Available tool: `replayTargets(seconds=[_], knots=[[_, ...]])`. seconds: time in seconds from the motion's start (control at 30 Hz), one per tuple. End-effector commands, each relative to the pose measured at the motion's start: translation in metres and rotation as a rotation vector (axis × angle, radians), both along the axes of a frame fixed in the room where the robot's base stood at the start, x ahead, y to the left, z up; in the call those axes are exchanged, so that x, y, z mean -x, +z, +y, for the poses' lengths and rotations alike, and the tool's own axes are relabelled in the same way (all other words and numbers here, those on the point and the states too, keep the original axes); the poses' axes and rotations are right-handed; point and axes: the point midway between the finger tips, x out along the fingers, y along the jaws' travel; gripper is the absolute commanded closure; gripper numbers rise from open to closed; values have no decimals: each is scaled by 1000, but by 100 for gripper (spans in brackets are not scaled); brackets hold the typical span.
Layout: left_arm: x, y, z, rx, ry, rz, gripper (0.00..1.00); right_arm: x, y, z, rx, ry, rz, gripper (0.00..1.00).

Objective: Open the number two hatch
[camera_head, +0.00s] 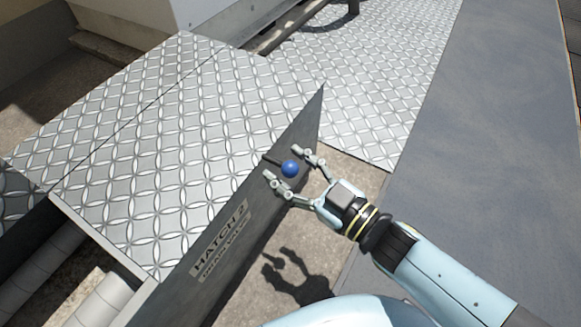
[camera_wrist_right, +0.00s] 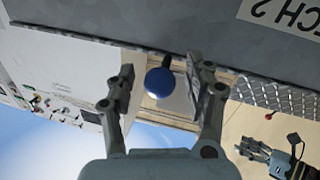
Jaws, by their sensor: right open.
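The number two hatch is a grey upright panel (camera_head: 240,255) with a "HATCH 2" label (camera_head: 219,238), running along the edge of the tread plate. A blue ball knob (camera_head: 290,168) on a short dark stem sticks out from it. My right gripper (camera_head: 283,162) is open, with one finger on each side of the knob. In the right wrist view the blue knob (camera_wrist_right: 159,82) sits between the open fingers, with gaps visible on both sides. A gripper-like shape (camera_wrist_right: 262,150), perhaps my left gripper, shows at that view's lower right; its jaws are unclear.
Diamond-patterned tread plate (camera_head: 150,140) lies beside the panel, and more (camera_head: 370,60) lies behind. A smooth grey surface (camera_head: 490,150) is on the right. Concrete floor with my arm's shadow lies below the gripper. Pipes (camera_head: 45,265) run at lower left.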

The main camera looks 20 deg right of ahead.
Motion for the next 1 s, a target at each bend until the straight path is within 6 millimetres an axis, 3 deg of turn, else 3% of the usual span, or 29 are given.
replayTargets(seconds=[0.23,0.63,1.0], knots=[[0,1,0,-1,0,-4,60,0,0,0,0,0,0,47],[0,1,0,0,0,-3,60,0,0,0,0,0,1,100],[0,1,0,0,0,-2,60,0,0,0,0,0,1,100]])
